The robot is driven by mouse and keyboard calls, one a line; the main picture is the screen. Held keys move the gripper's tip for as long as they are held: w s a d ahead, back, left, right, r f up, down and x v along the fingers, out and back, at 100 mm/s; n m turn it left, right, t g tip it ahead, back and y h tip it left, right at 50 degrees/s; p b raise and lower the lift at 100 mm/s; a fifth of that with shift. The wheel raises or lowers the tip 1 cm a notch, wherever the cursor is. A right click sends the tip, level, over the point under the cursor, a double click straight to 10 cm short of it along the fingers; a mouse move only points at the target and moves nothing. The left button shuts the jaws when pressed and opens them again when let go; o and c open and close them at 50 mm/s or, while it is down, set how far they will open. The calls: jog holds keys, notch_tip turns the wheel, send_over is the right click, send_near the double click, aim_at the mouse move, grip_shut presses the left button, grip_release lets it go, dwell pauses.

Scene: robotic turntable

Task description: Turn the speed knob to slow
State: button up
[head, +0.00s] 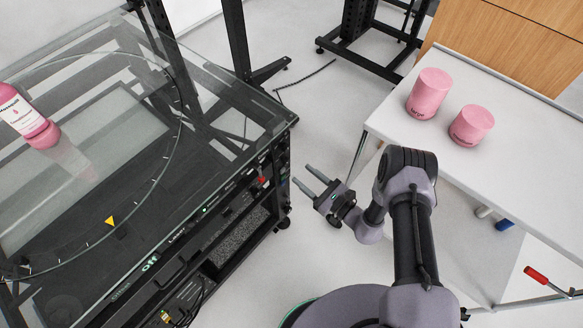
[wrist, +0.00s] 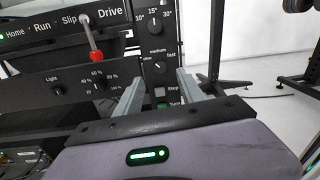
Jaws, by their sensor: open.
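The speed knob (wrist: 158,67) is a small dark dial on a black panel in the wrist view, with "slow" at its left, "medium" above and "fast" at its right. Its pointer is too small to read surely. My gripper (wrist: 160,78) is open and empty, its two fingers on either side of the knob's column in the picture. I cannot see any contact with the knob. In the head view my gripper (head: 302,174) is apart from the turntable's front panel, to its right. The knob cannot be made out there.
The glass-topped turntable (head: 236,100) fills the left, with a pink bottle (head: 30,118) on it. In the wrist view, a red-tipped lever (wrist: 95,55), an angle knob (wrist: 155,30) and a light knob (wrist: 57,90) are nearby. A white table (head: 480,75) holds two pink jars.

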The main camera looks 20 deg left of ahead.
aim_at(288, 163)
jog(key=b+x, duration=0.1)
jog(key=x, duration=0.4)
jog(key=shift+w+a+f, duration=0.1)
jog(key=shift+w+a, duration=0.05)
jog(key=shift+a, duration=0.15)
jog(key=shift+w+a+b, duration=0.2)
jog(key=shift+a+b, duration=0.1)
jog(key=shift+a, duration=0.1)
grip_shut()
